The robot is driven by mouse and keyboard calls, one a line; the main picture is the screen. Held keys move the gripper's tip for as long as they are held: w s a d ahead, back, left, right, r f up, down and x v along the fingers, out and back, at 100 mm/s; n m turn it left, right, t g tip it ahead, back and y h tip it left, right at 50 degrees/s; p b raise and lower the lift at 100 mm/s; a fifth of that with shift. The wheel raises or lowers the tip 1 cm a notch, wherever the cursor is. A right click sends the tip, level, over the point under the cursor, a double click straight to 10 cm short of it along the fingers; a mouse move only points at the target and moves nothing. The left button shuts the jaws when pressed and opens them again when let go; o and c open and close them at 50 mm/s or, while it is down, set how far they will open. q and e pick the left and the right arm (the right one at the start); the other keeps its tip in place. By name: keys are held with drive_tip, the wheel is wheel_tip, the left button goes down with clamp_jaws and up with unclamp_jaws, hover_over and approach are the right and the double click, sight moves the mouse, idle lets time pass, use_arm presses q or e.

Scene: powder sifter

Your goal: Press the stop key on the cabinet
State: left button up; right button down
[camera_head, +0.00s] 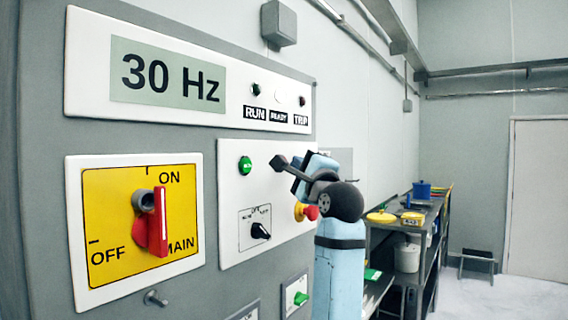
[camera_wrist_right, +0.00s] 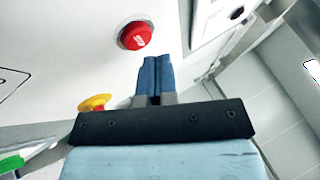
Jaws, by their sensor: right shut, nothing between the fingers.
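The red stop key (camera_wrist_right: 136,36) is a round button in a metal ring on the cabinet's white panel, seen in the right wrist view. In the head view it cannot be seen; my right gripper and arm cover that part of the panel. My right gripper (camera_head: 279,163) is in front of the panel, right of the green button (camera_head: 245,165). In the right wrist view its blue fingers (camera_wrist_right: 157,70) are together and empty. Their tips lie just below and right of the stop key; I cannot tell the gap in depth. My left gripper is not in view.
A yellow-and-red mushroom button (camera_head: 306,211) sits low on the same panel, close to my arm. A black selector (camera_head: 260,231) is left of it. The red main switch (camera_head: 152,222) sticks out at the left. The display (camera_head: 168,77) reads 30 Hz. A bench (camera_head: 408,225) stands behind right.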

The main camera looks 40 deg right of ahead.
drive_tip(key=s, duration=0.1)
drive_tip(key=s+d, duration=0.1)
drive_tip(key=s, duration=0.2)
drive_tip(key=shift+s+d+p, duration=0.25)
drive_tip(key=shift+s+p, duration=0.15)
idle(0.9)
